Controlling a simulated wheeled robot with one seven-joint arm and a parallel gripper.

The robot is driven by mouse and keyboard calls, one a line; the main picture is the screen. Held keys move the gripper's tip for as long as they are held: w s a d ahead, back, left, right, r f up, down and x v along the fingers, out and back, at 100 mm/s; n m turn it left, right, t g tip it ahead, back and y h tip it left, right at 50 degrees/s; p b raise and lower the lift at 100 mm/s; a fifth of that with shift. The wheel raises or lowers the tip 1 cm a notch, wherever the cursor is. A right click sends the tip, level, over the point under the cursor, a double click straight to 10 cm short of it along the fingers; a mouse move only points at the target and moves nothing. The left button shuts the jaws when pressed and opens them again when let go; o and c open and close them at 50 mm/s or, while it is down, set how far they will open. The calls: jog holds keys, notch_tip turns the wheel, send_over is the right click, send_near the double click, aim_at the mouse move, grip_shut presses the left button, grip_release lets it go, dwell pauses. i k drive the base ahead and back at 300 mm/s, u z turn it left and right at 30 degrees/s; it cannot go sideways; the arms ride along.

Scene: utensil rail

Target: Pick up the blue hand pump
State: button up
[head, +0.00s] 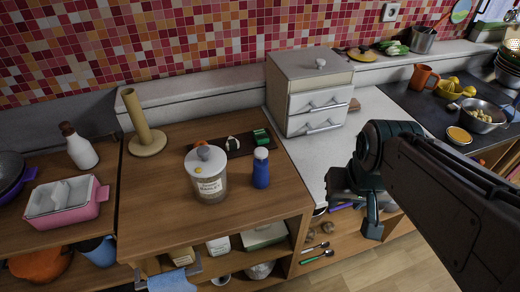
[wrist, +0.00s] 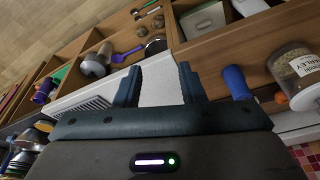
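A small upright blue cylinder with a white rounded top, which fits the blue hand pump (head: 261,170), stands near the right edge of the wooden counter. It is just right of a lidded glass jar (head: 208,178). Its blue body also shows in the wrist view (wrist: 236,83), right of my fingers; its white top is not clear there. My gripper (head: 353,208) is over the white counter and drawers to the right of the pump, clearly apart from it. In the wrist view my gripper (wrist: 159,84) is open, with nothing between its two fingers.
A drawer box (head: 312,92) stands behind on the white counter (head: 378,106). A dark tray (head: 238,145) with small items lies behind the pump. A wooden roll holder (head: 146,138) stands further left. An open utensil drawer (head: 335,240) is below my gripper.

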aim_at(261, 173)
jog(key=z, duration=1.25)
jog(key=k, duration=0.75)
jog(key=u, duration=1.4)
jog(key=i, duration=0.5)
jog(key=z, duration=0.05)
